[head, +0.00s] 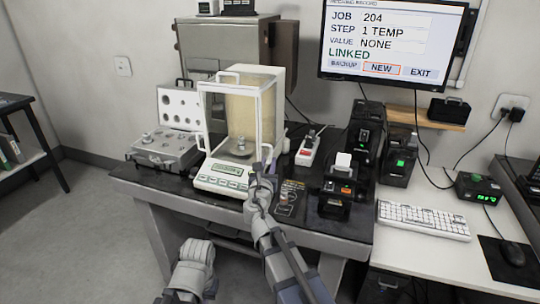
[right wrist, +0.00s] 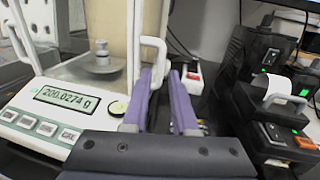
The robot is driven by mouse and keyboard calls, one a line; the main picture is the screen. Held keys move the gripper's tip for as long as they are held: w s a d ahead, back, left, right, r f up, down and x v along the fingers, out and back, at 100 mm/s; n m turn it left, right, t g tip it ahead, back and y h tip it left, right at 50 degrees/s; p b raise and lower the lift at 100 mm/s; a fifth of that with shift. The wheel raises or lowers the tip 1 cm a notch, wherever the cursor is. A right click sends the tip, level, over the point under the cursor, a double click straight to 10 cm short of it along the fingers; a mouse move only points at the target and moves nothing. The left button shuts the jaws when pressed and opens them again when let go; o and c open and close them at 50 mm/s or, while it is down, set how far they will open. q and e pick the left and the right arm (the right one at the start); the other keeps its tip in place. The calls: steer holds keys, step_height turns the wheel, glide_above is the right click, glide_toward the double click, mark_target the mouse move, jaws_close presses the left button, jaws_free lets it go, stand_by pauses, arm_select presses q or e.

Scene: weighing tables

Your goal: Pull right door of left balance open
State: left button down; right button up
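The left balance (head: 222,179) is white with a clear glass draft shield. A metal weight (head: 241,146) stands on its pan; the display (right wrist: 66,98) reads 200.0274 g. The right door's white loop handle (right wrist: 161,45) sticks out from the shield's right side in the right wrist view. My right gripper (right wrist: 168,78) is open, its two purple fingers apart. The handle is just ahead of the fingertips, close to the left finger; I cannot tell if they touch. The door looks shut, though its edge is partly hidden. Part of my left arm (head: 196,252) shows low; its fingers are not visible.
An open weight case (head: 165,152) stands left of the balance. A power strip (head: 308,150), a small printer (head: 340,187) and black devices (head: 366,130) stand to its right. A monitor (head: 392,42) hangs behind. A keyboard (head: 423,220) lies on the right table.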

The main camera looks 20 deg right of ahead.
mark_target(270, 155)
steer(key=x, duration=0.5)
steer(key=shift+w+d, duration=0.15)
steer(key=shift+w, duration=0.2)
jaws_close()
stand_by(1.1)
